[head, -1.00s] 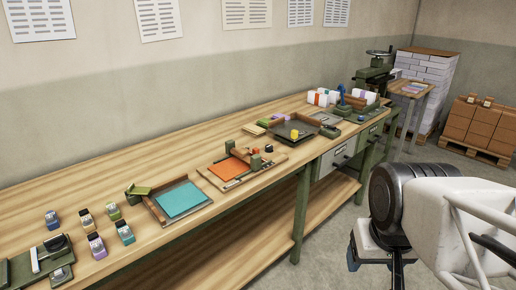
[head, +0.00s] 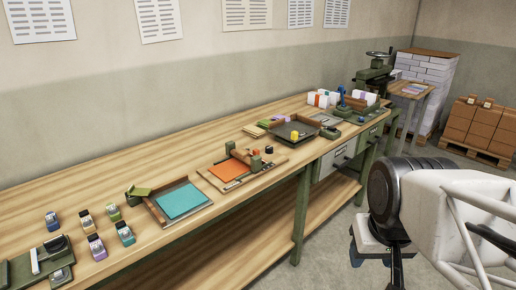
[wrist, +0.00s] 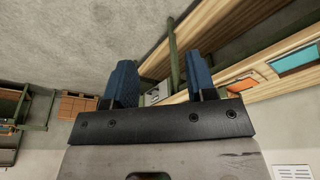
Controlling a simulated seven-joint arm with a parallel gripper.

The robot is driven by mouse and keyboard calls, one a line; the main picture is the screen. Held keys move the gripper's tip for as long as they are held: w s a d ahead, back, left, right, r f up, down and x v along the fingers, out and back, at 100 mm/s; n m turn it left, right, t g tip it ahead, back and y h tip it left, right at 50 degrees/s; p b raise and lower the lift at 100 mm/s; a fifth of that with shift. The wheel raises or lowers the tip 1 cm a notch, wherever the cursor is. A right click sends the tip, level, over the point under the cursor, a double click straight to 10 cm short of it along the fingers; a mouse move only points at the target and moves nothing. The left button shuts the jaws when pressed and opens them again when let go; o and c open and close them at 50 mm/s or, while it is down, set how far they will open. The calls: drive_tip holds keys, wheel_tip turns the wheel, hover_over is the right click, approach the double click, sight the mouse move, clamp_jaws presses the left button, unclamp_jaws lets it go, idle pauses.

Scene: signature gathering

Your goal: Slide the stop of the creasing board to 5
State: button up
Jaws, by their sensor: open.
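What looks like the creasing board (head: 269,170) lies near the middle of the bench's front edge, a wooden board with an orange sheet (head: 229,170) and a dark green and wood crossbar (head: 243,160). Its stop and scale numbers are too small to make out. The orange sheet also shows at the right of the wrist view (wrist: 243,86). My gripper (wrist: 160,82) has two blue fingers standing apart with nothing between them. In the head view its blue fingertips show low at the right, off the bench, above the floor and away from the board.
A tray with a teal sheet (head: 182,200) is left of the board. Several small coloured stampers (head: 96,247) stand at the far left. A dark tray with a yellow piece (head: 295,135) is to the right. The bench edge (wrist: 245,73) crosses the wrist view. Open floor lies before the bench.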

drive_tip(key=w+a+r+n, duration=0.1)
drive_tip(key=w+a+r, duration=0.15)
drive_tip(key=w, duration=0.75)
drive_tip(key=w+a+r+n, duration=0.1)
drive_tip(key=w+r, duration=0.3)
drive_tip(key=w, duration=0.5)
drive_tip(key=n+g, duration=0.3)
drive_tip(key=n, duration=0.4)
hover_over(255, 150)
drive_tip(key=f, duration=1.6)
drive_tip(key=shift+w+f, duration=0.2)
drive_tip(key=shift+f, duration=0.2)
drive_tip(key=shift+w+a+f, duration=0.1)
drive_tip(key=shift+w+f, duration=0.1)
drive_tip(key=shift+f, duration=0.05)
drive_tip(key=shift+f, duration=0.1)
drive_tip(key=shift+f, duration=3.8)
clamp_jaws()
